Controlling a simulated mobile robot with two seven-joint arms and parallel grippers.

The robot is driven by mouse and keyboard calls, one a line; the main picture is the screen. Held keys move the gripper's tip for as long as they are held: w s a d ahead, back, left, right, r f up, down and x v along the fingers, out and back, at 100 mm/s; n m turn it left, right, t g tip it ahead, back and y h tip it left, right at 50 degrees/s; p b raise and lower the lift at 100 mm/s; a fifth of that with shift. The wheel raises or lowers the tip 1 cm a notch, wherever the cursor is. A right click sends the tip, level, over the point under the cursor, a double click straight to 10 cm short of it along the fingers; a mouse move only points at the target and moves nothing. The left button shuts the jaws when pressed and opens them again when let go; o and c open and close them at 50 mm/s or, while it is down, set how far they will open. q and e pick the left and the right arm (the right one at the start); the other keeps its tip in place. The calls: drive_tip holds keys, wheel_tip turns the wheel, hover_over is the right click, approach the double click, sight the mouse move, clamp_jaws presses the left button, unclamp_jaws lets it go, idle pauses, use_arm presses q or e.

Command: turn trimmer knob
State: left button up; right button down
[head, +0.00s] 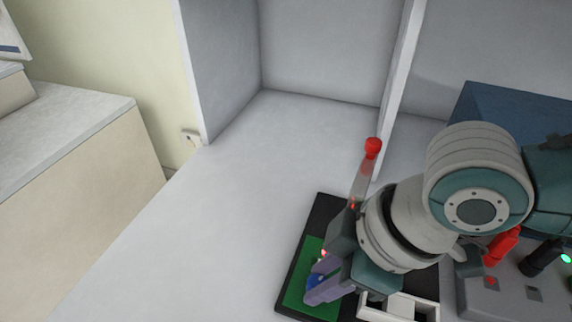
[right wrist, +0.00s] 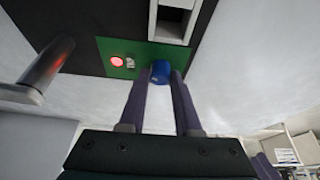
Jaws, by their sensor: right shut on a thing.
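The trimmer knob (right wrist: 160,70) is a small blue round knob on a green board (right wrist: 140,48). In the right wrist view it sits between the two purple fingertips of my right gripper (right wrist: 161,78), which is shut on it. In the head view my right gripper (head: 326,283) reaches down over the green board (head: 299,291), and only a bit of the blue knob (head: 312,281) shows beside the fingers. Any pointer mark on the knob cannot be made out. My left gripper is in neither view.
A red light (right wrist: 117,61) glows on the board near the knob. A metal lever with a red ball top (head: 373,148) stands close behind my gripper. A white open-topped box (head: 428,306) is to the right. The bench to the left is clear.

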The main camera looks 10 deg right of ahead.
drive_tip(key=c, duration=0.6)
unclamp_jaws()
drive_tip(key=shift+r, duration=0.3)
drive_tip(key=p+v, duration=0.3)
drive_tip(key=v, duration=0.6)
drive_tip(key=shift+d, duration=0.2)
drive_tip(key=shift+s, duration=0.1)
